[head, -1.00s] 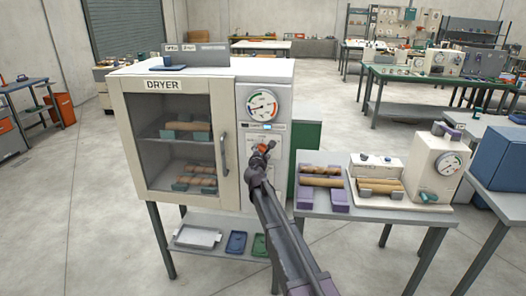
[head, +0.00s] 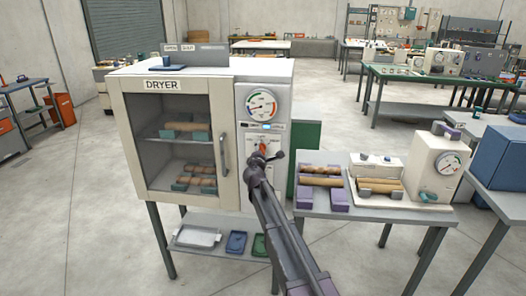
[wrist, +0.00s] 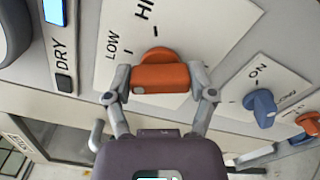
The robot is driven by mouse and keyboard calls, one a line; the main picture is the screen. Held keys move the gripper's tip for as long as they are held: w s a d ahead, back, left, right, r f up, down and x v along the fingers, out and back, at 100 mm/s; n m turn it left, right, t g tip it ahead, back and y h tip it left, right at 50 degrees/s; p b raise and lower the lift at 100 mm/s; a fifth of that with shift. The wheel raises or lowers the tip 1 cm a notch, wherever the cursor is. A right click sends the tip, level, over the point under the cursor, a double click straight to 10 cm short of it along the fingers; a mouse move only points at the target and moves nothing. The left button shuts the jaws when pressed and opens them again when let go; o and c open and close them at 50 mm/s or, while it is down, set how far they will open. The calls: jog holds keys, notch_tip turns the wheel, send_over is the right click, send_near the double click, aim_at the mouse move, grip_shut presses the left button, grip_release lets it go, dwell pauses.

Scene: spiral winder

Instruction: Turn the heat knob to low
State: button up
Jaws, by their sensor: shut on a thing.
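The heat knob (wrist: 160,78) is orange, with a bar-shaped grip on a white dial plate marked LOW and HI. In the wrist view its bar lies almost level across the picture, with a pale dot at its left end. The LOW mark is up and left of it, HI above. My gripper (wrist: 161,84) has one finger at each end of the bar and is shut on it. In the head view the orange knob (head: 263,147) shows just above my gripper (head: 262,156) on the dryer's control panel. My arm hides the panel below.
The dryer (head: 228,100) has a closed glass door with a handle (head: 223,153) left of the panel. A blue knob (wrist: 262,106) marked ON and another orange knob (wrist: 308,122) sit close by. A small table (head: 350,205) with rolls stands to the right.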

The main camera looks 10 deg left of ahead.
jog(key=m, duration=0.5)
dwell(0.4)
jog(key=o, duration=1.1)
jog(key=shift+c, duration=0.2)
jog(key=s, duration=1.2)
jog(key=shift+a, duration=0.2)
